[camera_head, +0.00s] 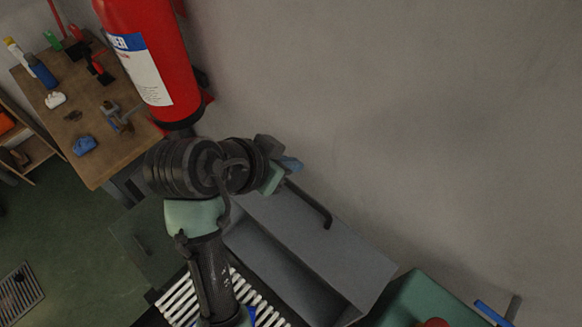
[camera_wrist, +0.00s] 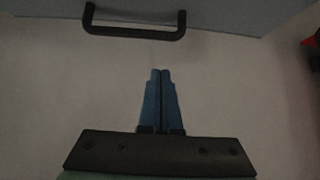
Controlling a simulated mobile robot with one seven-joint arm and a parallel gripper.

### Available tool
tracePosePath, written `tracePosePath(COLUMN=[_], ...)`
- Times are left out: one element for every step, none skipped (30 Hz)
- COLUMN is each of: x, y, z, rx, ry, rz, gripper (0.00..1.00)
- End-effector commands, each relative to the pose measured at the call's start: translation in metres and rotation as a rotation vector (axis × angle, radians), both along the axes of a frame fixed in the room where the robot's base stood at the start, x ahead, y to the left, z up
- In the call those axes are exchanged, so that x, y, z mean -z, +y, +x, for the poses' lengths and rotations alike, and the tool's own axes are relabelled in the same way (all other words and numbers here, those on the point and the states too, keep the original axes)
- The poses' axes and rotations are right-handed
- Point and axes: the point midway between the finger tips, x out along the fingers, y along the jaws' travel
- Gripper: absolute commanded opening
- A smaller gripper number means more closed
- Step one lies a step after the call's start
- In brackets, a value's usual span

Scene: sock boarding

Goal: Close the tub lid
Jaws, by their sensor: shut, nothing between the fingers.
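The grey tub (camera_head: 262,262) is at the lower middle of the head view, by the wall. Its grey lid (camera_head: 335,255) stands raised on the wall side, and the dark inside shows beside it. A black bar handle (camera_head: 322,214) is on the lid's upper edge; it also shows at the top of the wrist view (camera_wrist: 135,33). My gripper (camera_head: 292,164) is near the wall, just past the handle's upper left end in the head view. In the wrist view its blue fingers (camera_wrist: 162,72) are together, empty, and apart from the handle.
A red fire extinguisher (camera_head: 155,60) hangs close to my arm at the upper left. A wooden table (camera_head: 95,165) with tools and small items is at the left. A green container (camera_head: 420,295) stands at the lower right. White slats (camera_head: 180,298) lie below my arm.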

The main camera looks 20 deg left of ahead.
Motion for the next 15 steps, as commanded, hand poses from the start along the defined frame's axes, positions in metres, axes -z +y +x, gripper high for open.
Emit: tracePosePath(x=[0.007,0.011,0.018,0.023,0.027,0.033,0.038,0.042,0.039,0.039,0.039,0.039,0.039,0.040,0.041], y=[-0.004,-0.006,-0.008,-0.009,-0.010,-0.012,-0.013,-0.015,-0.010,-0.008,-0.007,-0.005,-0.004,-0.003,-0.002], z=[0.006,0.011,0.016,0.020,0.024,0.029,0.033,0.036,0.027,0.022,0.018,0.013,0.010,0.008,0.005], rx=[0.004,0.003,0.002,0.003,0.003,0.001,0.001,0.002,-0.005,-0.005,-0.005,-0.004,-0.006,-0.004,-0.004], ry=[0.005,0.005,0.006,0.006,0.005,0.004,0.005,0.004,0.003,0.003,0.002,0.001,0.000,0.001,0.000], rz=[-0.003,-0.003,-0.003,-0.002,-0.003,-0.002,-0.001,-0.001,-0.001,-0.001,-0.001,-0.001,-0.001,-0.001,0.000], gripper=[0.00,0.00,0.00,0.00,0.00,0.00,0.00,0.00,0.00,0.00,0.00,0.00,0.00,0.00,0.00])
